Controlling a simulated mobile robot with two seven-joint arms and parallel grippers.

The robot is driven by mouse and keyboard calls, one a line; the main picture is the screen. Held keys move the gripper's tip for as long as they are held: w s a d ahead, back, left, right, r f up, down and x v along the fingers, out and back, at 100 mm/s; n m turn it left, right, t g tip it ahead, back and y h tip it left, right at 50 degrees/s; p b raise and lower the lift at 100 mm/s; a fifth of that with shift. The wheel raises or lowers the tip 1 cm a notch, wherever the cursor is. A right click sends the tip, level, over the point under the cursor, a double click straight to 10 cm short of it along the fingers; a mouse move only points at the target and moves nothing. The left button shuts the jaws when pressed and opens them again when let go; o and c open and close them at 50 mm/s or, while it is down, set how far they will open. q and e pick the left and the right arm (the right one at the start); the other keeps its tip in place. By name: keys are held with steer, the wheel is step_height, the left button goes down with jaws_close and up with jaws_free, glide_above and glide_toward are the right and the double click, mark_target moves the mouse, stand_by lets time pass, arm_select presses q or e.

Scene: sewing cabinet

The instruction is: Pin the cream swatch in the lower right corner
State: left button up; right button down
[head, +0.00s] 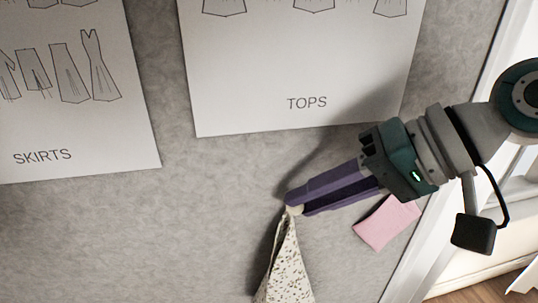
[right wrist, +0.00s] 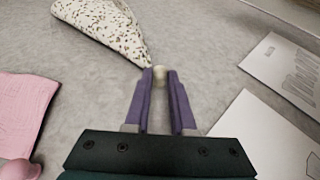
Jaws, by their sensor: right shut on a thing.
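The cream swatch (head: 283,264), with dark and tan speckles, hangs down in folds at the bottom of the head view. It tapers to its top corner just below the tips of my right gripper (head: 291,204). In the right wrist view the swatch (right wrist: 104,27) narrows to a corner beside the fingertips. My right gripper (right wrist: 160,75) is shut on a small pale round pin head (right wrist: 160,73). The pin's shaft is hidden, so I cannot tell whether it is in the board. My left gripper is not in view.
The grey pinboard (head: 215,215) is bare to the left of the swatch. A pink swatch (head: 386,222) is on it to the right, near the white frame. The TOPS sheet (head: 250,90) and SKIRTS sheet (head: 90,130) are above and left. A pink round knob (right wrist: 20,170) shows in the right wrist view.

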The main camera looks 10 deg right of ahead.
steer(key=shift+w, duration=0.35)
stand_by(0.5)
steer(key=c, duration=0.7)
jaws_free()
steer(key=v, duration=0.9)
steer(key=s+a+n+g+h+p, duration=0.1)
steer(key=s+a+n+h+p, duration=0.25)
steer(key=s+p, duration=0.55)
steer(key=s+d+r+h+p, duration=0.4)
steer(key=s+r+h+p, duration=0.15)
steer(key=s+p, duration=0.25)
steer(key=shift+n+g+y, duration=0.3)
steer(key=shift+n+y, duration=0.05)
steer(key=shift+y, duration=0.05)
step_height(320, 180, up, 36)
steer(key=p, duration=3.5)
steer(key=shift+w+a+p, duration=0.1)
steer(key=shift+w+p, duration=0.05)
steer(key=shift+p, duration=0.25)
